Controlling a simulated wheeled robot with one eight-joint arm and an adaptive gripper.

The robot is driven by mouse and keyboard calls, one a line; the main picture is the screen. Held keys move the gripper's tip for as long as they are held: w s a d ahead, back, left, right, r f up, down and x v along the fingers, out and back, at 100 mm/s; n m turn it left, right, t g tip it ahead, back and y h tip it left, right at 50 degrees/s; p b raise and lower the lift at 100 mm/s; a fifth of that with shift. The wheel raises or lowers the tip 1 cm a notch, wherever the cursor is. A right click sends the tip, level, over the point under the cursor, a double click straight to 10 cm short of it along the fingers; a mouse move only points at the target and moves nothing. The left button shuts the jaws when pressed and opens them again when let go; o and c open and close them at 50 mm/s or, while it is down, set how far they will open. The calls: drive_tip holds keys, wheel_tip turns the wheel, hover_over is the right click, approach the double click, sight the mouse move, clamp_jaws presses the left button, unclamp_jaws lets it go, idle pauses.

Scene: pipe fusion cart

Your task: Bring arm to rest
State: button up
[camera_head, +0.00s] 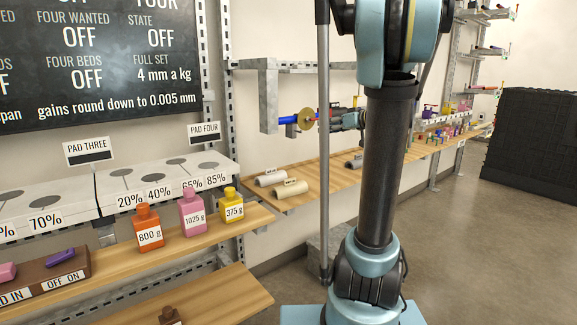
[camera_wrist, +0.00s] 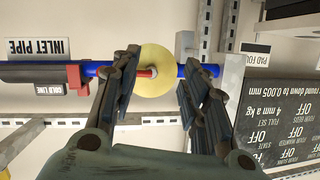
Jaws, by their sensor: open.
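In the wrist view my gripper (camera_wrist: 158,76) is open, with its two fingers spread apart and nothing held between them. Beyond the fingers is a blue pipe (camera_wrist: 208,70) with a yellow disc (camera_wrist: 155,70) and red parts on it. I cannot tell how far the fingertips are from the disc. My arm's upper links fill the middle of that view.
A wooden shelf (camera_head: 327,177) with pale pipe pieces (camera_head: 291,188) lies below the gripper. Orange (camera_head: 148,227), pink (camera_head: 191,212) and yellow (camera_head: 233,204) bottles stand at the left. A black board (camera_head: 110,110) hangs above. Open floor (camera_head: 470,240) lies at the right.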

drive_tip(key=s+a+f+m+g+h, duration=0.1)
drive_tip(key=s+a+f+g+h, duration=0.15)
drive_tip(key=s+f, duration=0.5)
drive_tip(key=s+a+f+m+g+h, duration=0.1)
drive_tip(key=s+a+f+g, duration=0.3)
drive_tip(key=s, duration=0.7)
drive_tip(key=s+d+f+m+g+h, duration=0.1)
drive_tip(key=s+d+f+m+h, duration=0.1)
drive_tip(key=s+f, duration=0.5)
drive_tip(key=s+d+f+m+g+h, duration=0.1)
drive_tip(key=s+d+f+h, duration=0.3)
drive_tip(key=s+f, duration=0.4)
drive_tip(key=s+d+m, duration=0.1)
drive_tip(key=s, duration=0.2)
drive_tip(key=shift+d+f+h, duration=0.15)
drive_tip(key=shift+d+h, duration=0.15)
drive_tip(key=shift+h, duration=0.05)
drive_tip(key=shift+w+f, duration=0.2)
drive_tip(key=shift+w, duration=0.25)
